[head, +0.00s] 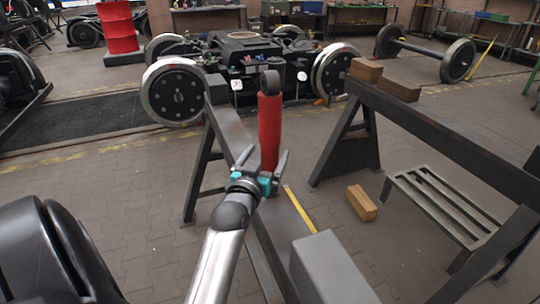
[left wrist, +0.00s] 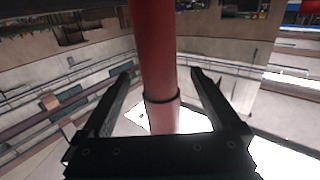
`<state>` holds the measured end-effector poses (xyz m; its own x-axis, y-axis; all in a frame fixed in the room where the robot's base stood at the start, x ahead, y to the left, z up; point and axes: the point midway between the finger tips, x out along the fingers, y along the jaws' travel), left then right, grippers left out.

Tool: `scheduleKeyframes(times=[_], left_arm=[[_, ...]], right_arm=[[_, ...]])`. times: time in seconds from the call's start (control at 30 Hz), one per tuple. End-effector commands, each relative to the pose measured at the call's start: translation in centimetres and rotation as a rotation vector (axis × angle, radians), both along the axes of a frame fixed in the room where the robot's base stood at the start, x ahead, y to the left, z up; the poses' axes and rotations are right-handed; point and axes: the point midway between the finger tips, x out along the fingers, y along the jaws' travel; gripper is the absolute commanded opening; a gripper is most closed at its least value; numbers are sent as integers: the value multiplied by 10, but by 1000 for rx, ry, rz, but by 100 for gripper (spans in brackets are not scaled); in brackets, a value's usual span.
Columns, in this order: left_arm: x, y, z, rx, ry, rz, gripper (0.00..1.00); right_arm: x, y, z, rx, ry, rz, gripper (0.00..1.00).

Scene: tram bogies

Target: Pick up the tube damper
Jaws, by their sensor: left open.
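The tube damper (head: 269,125) is a red cylinder with a dark round eye at its top. In the head view it appears upright above the dark trestle beam (head: 232,128); its lower end is hidden behind my gripper. My left gripper (head: 264,160) is open at the damper's lower part, one finger on each side. In the left wrist view the red tube (left wrist: 155,45) with a dark ring runs between the two spread fingers of the gripper (left wrist: 162,78), with gaps on both sides. My right gripper is not in view.
A second trestle (head: 440,128) on the right carries wooden blocks (head: 366,70). A wooden block (head: 361,202) and a slatted step (head: 440,205) are on the floor. A grey box-like piece (head: 330,268) is at the front. A bogie (head: 250,60) stands behind.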

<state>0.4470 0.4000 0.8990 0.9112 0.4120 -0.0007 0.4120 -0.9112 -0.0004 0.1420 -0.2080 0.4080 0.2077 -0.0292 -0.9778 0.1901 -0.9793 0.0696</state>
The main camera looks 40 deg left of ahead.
Motion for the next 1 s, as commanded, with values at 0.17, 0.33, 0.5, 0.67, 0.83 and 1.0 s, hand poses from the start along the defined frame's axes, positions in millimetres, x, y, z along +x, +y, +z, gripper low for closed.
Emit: scheduleKeyframes(times=[0.17,0.33,0.5,0.67,0.83,1.0], left_arm=[[17,7,-1,1,-2,1,97],[23,10,-1,1,0,1,97],[23,10,0,1,0,1,97],[23,10,-1,0,0,0,87],[23,10,-1,0,0,0,68],[23,10,-1,0,0,0,48]], right_arm=[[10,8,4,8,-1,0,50],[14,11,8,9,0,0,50],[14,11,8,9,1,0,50],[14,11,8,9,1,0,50],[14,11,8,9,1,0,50],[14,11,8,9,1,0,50]])
